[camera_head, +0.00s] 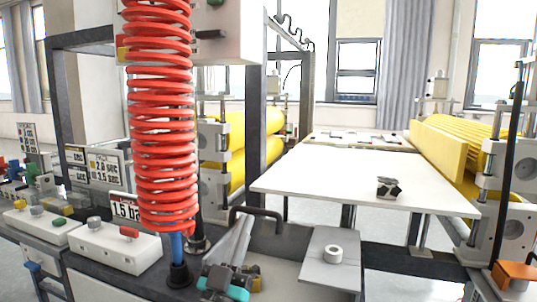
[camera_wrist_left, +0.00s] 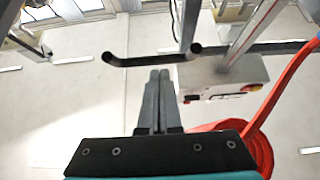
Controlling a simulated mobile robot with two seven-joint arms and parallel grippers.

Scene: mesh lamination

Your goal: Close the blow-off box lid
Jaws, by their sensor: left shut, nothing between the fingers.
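A grey box (camera_head: 285,270) with a flat top stands at the bottom centre of the head view, and I take it for the blow-off box. A dark bent handle (camera_head: 258,213) shows above a slanted grey panel beside it; I cannot tell for sure whether this panel is the lid. My left gripper (camera_head: 229,280), with teal parts, is low in front of the panel. In the left wrist view its two grey fingers (camera_wrist_left: 158,100) are together and empty. A dark bar (camera_wrist_left: 150,58) like the handle shows beyond the fingertips. My right gripper is not in view.
A red coiled hose (camera_head: 162,120) hangs left of my gripper; it also shows in the left wrist view (camera_wrist_left: 262,155). A grey plate with a white ring (camera_head: 333,253) is to the right. A white table (camera_head: 330,175) with a small dark object (camera_head: 388,188) stands behind, near yellow rollers (camera_head: 450,145).

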